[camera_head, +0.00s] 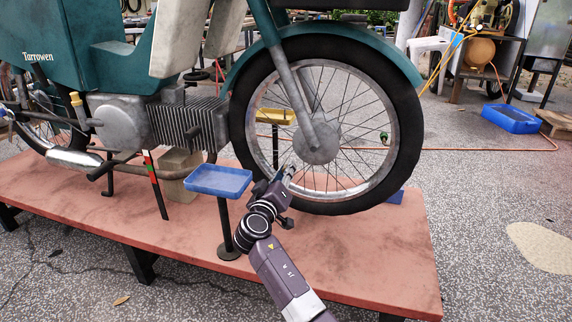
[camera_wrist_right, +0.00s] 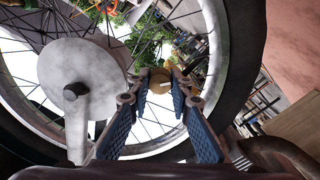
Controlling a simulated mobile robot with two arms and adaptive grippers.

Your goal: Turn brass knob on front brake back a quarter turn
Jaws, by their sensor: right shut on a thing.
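The front brake drum (camera_head: 316,144) sits in the middle of the motorbike's spoked front wheel. In the right wrist view it is the grey disc (camera_wrist_right: 85,72), with a pale arm running down from a dark bolt. A small round brass knob (camera_wrist_right: 160,82) shows between the fingertips of my right gripper (camera_wrist_right: 160,77), which is shut on it. In the head view the right gripper (camera_head: 287,173) reaches the lower left of the wheel, below the drum. The knob cannot be made out there. My left gripper is in no view.
A blue tray (camera_head: 217,181) on a post stands left of my right wrist. A yellow tray (camera_head: 275,117) shows behind the spokes. The tyre (camera_head: 405,120) and fork leg (camera_head: 287,85) are close by. The red platform (camera_head: 375,262) is mostly clear at the front right.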

